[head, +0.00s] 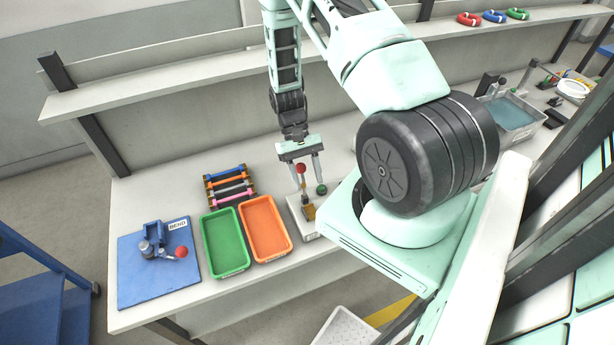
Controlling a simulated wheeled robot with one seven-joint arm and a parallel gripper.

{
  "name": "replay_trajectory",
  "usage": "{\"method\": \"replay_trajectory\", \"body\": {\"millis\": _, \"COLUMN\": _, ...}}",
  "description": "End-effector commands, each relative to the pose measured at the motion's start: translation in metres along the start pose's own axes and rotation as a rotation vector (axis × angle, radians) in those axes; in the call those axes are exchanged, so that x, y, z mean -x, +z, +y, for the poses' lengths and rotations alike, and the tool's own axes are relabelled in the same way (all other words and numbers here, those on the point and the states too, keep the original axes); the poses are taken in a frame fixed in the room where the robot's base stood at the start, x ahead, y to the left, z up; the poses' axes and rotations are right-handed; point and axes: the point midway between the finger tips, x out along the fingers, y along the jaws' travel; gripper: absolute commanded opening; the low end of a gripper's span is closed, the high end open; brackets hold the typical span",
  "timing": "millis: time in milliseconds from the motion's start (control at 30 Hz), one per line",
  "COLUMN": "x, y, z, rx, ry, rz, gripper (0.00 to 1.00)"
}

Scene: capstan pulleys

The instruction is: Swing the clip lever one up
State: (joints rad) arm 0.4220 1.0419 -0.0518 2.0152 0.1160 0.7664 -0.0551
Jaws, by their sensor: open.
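A pale fixture block (298,218) stands on the bench with brass-coloured parts on it. A lever with a red ball knob (301,168) rises from it, and a green ball knob (321,190) shows at its right. I cannot tell from markings which lever is number one. My gripper (306,184) points down over the fixture with its fingers apart. The red knob appears between the fingers, near the left one; contact cannot be made out. My arm hides the bench to the right of the fixture.
A green tray (246,268) and an orange tray (288,252) lie left of the fixture, with a rack of coloured bars (229,188) behind. A blue plate (130,291) marked BEND carries another red-knobbed lever (181,252). A shelf (190,91) runs behind my gripper.

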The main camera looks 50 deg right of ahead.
Motion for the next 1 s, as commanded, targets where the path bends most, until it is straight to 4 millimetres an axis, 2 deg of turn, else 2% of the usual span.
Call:
{"method": "replay_trajectory", "body": {"millis": 33, "x": 0.009, "y": 0.007, "z": 0.000, "rx": 0.000, "ry": 0.000, "rz": 0.000, "gripper": 0.45}}
{"method": "replay_trajectory", "body": {"millis": 500, "x": 0.049, "y": 0.039, "z": 0.000, "rx": 0.000, "ry": 0.000, "rz": 0.001, "gripper": 0.45}}
{"method": "replay_trajectory", "body": {"millis": 1000, "x": 0.051, "y": 0.042, "z": 0.000, "rx": 0.000, "ry": 0.000, "rz": -0.001, "gripper": 0.45}}
